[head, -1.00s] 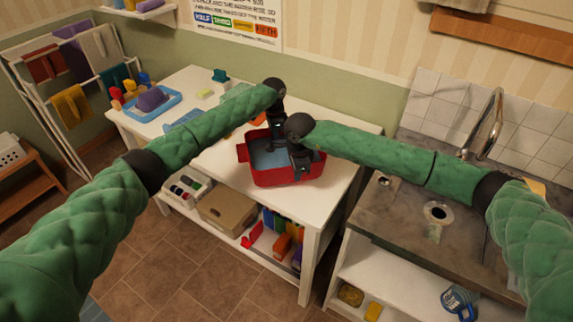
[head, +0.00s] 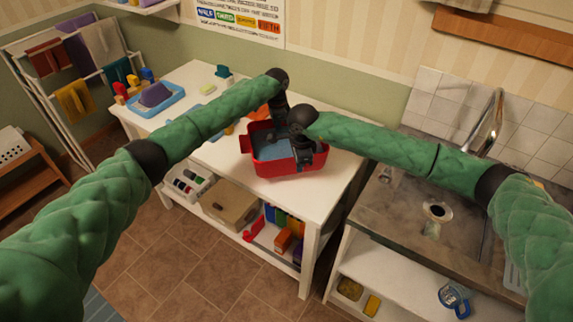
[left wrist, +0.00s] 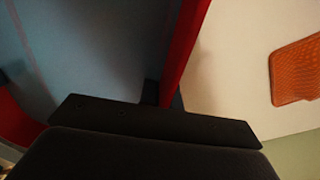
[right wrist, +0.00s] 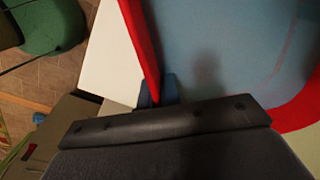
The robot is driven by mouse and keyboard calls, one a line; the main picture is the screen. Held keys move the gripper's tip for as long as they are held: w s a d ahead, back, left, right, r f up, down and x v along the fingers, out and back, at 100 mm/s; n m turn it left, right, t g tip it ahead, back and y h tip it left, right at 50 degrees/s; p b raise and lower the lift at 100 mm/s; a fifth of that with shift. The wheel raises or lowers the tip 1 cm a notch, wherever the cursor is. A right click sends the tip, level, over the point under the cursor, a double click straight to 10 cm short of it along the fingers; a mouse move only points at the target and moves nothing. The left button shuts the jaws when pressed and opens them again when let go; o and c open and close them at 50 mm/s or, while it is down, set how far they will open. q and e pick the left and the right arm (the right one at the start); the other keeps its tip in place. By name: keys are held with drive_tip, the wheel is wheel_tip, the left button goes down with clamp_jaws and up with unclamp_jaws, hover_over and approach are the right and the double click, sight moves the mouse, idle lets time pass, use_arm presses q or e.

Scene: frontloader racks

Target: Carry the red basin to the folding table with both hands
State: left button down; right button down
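The red basin (head: 288,168), with a blue-grey inside, is over the right part of a white table (head: 335,175). My left gripper (head: 281,128) is at its far wall; the fingertips are partly hidden in the head view. In the left wrist view the red wall (left wrist: 185,45) runs in between its dark fingers. My right gripper (head: 304,158) is at the near right wall; in the right wrist view the red rim (right wrist: 140,45) runs between its fingers. Both look shut on the basin. I cannot tell whether the white table is the folding table.
A sink counter (head: 395,215) with a tap stands at the right, across a narrow gap. A blue tray (head: 150,107) is at the table's left end. A drying rack (head: 45,110) stands at far left. The tiled floor (head: 190,270) in front is clear.

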use_arm(q)
drive_tip(key=shift+w+f, duration=0.1)
drive_tip(key=shift+w, duration=0.05)
use_arm(e)
drive_tip(key=shift+f, duration=0.2)
